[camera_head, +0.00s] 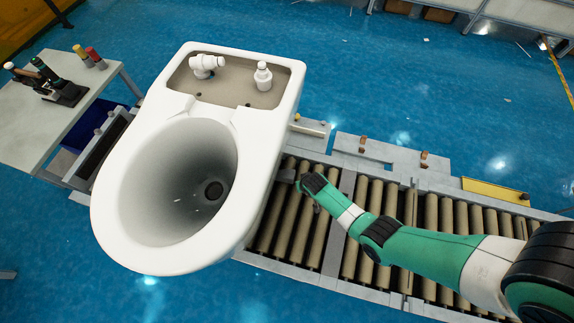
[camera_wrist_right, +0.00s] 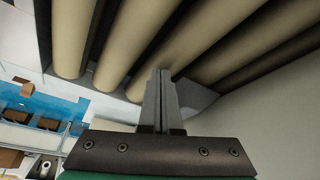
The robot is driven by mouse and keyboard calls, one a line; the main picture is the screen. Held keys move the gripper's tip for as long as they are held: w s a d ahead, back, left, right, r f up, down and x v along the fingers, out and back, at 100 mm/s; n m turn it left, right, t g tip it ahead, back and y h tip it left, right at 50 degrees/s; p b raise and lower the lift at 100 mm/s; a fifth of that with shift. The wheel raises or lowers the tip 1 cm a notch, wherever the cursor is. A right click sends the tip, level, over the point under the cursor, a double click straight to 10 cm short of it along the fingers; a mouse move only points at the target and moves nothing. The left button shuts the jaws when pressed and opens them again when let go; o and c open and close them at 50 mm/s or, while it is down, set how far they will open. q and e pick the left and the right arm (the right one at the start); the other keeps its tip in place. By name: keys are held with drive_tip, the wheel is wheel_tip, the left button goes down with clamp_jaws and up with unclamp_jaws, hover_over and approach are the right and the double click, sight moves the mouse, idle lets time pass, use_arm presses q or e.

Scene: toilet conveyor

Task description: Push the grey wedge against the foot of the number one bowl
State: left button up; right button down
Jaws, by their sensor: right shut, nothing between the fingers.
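The white toilet bowl (camera_head: 265,190) stands on the roller conveyor; no number shows on it. Its pale side (camera_wrist_right: 270,120) fills the right of the right wrist view. The grey wedge (camera_wrist_right: 196,97) lies on the rollers, between my right gripper and the bowl's side. It is partly hidden behind the fingers, and its far tip appears to meet the bowl; I cannot tell whether they touch. My right gripper (camera_wrist_right: 161,75) is shut and empty, its fingers beside the wedge. In the head view the right arm reaches in low beside the bowl. My left gripper is not in view.
The conveyor's tan rollers (camera_head: 430,215) run right from the bowl. A grey side table (camera_head: 45,125) with bottles and a dark tool stands at left. A yellow plate (camera_head: 495,191) lies along the conveyor's far edge. Blue floor (camera_head: 400,80) lies open behind.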

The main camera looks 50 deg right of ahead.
wheel_tip(320, 180, up, 9)
drive_tip(key=p, duration=0.8)
drive_tip(key=shift+p, duration=0.3)
